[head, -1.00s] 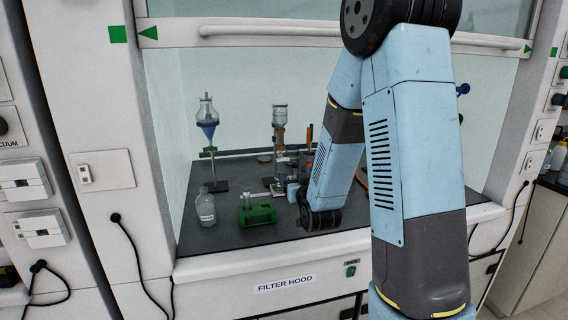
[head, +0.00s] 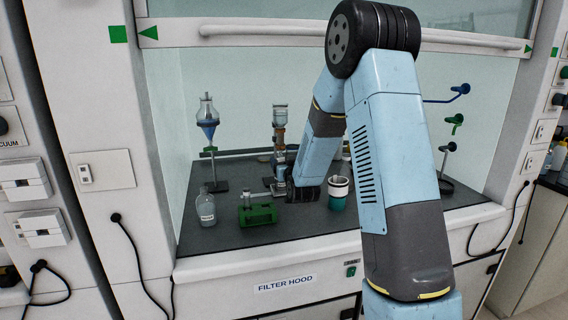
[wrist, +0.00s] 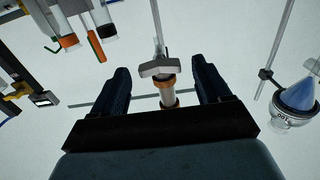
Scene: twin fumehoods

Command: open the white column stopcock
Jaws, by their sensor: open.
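The white column stopcock (wrist: 158,68) shows in the wrist view as a pale, wide-handled knob in front of the column (wrist: 168,98), which has orange-brown bands. My gripper (wrist: 160,70) is open, with one dark finger to each side of the stopcock and a visible gap to both. How far the fingertips are from it in depth I cannot tell. In the head view the column (head: 280,125) stands upright in the hood. My arm's end is close to its lower right, and the fingers and the stopcock are hard to make out there.
A clear bottle (head: 205,208) and a green rack (head: 258,215) stand in front. A teal-and-white cup (head: 338,193) stands right of my arm's end. Coloured taps (head: 455,121) line the right side.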

